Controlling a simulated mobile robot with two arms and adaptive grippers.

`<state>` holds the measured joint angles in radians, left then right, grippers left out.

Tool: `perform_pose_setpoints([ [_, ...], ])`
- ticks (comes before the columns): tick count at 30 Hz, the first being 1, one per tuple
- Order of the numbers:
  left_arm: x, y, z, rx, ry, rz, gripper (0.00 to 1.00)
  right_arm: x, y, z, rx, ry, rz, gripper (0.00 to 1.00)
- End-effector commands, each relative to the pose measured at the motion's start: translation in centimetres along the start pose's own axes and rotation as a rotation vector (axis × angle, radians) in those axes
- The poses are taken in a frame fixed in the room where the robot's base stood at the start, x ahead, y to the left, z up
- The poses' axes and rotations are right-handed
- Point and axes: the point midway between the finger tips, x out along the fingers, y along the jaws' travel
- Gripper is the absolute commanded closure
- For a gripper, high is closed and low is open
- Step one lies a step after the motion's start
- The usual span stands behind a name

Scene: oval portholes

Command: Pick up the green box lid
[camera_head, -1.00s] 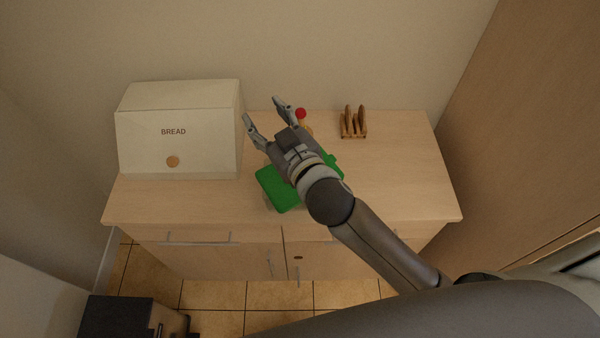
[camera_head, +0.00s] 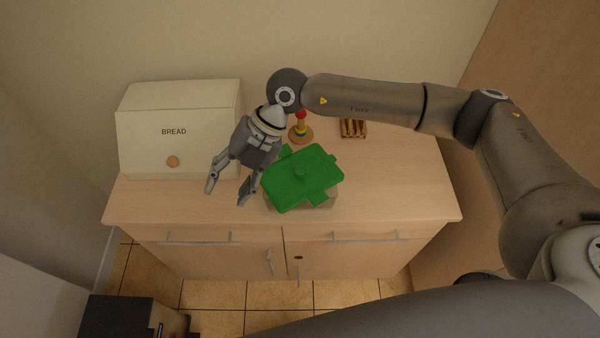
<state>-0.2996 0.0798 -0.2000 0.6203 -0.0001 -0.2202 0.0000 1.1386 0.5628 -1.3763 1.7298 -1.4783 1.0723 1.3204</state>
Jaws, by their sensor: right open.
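The green box lid (camera_head: 300,185) lies on top of a greyish box (camera_head: 329,201) near the middle of the wooden cabinet top. It has a small round knob in its centre and tabs at its edges, and looks slightly askew on the box. My right gripper (camera_head: 227,196) is open and empty, to the left of the lid, with its fingers pointing down toward the front left. It looks apart from the lid; its exact height above the top is hard to tell. My left gripper is not in view.
A white bread box (camera_head: 180,130) stands at the left back of the cabinet top (camera_head: 400,185). A ring stacker with a red top (camera_head: 300,128) and a wooden rack (camera_head: 352,128) stand behind the lid. The right part of the top is clear.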

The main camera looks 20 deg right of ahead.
Motion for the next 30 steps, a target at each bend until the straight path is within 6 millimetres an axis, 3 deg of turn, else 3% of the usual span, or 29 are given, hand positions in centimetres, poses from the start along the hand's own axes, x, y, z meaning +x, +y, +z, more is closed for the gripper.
perform_pose_setpoints([
  [1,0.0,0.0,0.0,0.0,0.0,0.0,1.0,-1.7,-2.1,2.5,0.021,-0.077,-0.109,0.49],
  [3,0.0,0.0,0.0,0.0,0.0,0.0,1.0,-4.0,-5.1,5.2,0.066,-0.172,-0.248,0.49],
  [6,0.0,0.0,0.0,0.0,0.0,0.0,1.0,-7.5,-8.3,8.1,0.131,-0.289,-0.399,0.49],
  [11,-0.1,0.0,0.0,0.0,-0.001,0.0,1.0,-11.1,-10.9,10.2,0.201,-0.393,-0.523,0.49],
  [14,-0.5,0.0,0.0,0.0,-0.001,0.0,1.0,-11.1,-11.7,10.7,0.214,-0.408,-0.544,0.49],
  [22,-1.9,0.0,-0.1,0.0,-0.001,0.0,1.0,-7.9,-13.7,11.9,0.213,-0.406,-0.542,0.49],
  [30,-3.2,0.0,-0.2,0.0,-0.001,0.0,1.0,-6.2,-14.3,12.2,0.21,-0.404,-0.542,0.49],
])
